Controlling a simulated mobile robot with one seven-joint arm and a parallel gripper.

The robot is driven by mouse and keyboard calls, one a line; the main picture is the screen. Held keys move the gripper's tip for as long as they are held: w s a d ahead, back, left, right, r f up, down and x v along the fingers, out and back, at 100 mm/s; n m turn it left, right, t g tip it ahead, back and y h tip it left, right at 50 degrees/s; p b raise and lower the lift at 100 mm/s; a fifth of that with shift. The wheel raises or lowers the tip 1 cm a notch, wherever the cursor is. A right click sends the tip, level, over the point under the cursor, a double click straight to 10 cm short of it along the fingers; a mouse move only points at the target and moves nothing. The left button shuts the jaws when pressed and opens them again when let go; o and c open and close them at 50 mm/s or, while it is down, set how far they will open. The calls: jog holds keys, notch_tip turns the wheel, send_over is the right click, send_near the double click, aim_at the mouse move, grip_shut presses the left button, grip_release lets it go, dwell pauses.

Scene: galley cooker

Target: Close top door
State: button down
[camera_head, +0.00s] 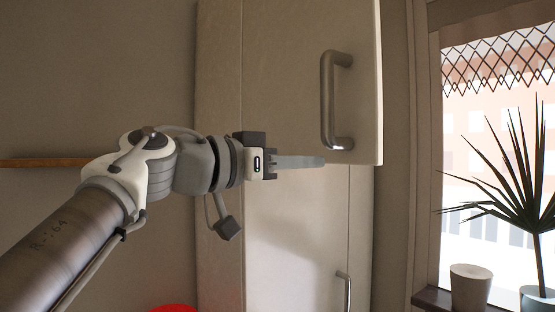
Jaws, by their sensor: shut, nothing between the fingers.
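The top door (285,80) is a pale cabinet door in the upper middle of the head view. It seems to stand ajar, with its right and lower edges out from the cabinet front. Its grey bar handle (328,100) is upright near the right edge. My gripper (322,161) reaches in from the left with its fingers shut and empty. The fingertips are near the door's lower edge, just left of the handle's lower end. I cannot tell whether they touch the door.
A lower door (300,235) with its own handle (344,290) is below. A window with a spiky plant (520,180) and a pale pot (470,287) on the sill is at right. A wooden shelf (45,162) is at left, and a red object (174,309) shows at the bottom edge.

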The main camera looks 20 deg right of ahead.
aim_at(344, 161)
jog(key=shift+p+x, duration=0.3)
jog(key=shift+x, duration=2.35)
jog(key=shift+d, duration=0.15)
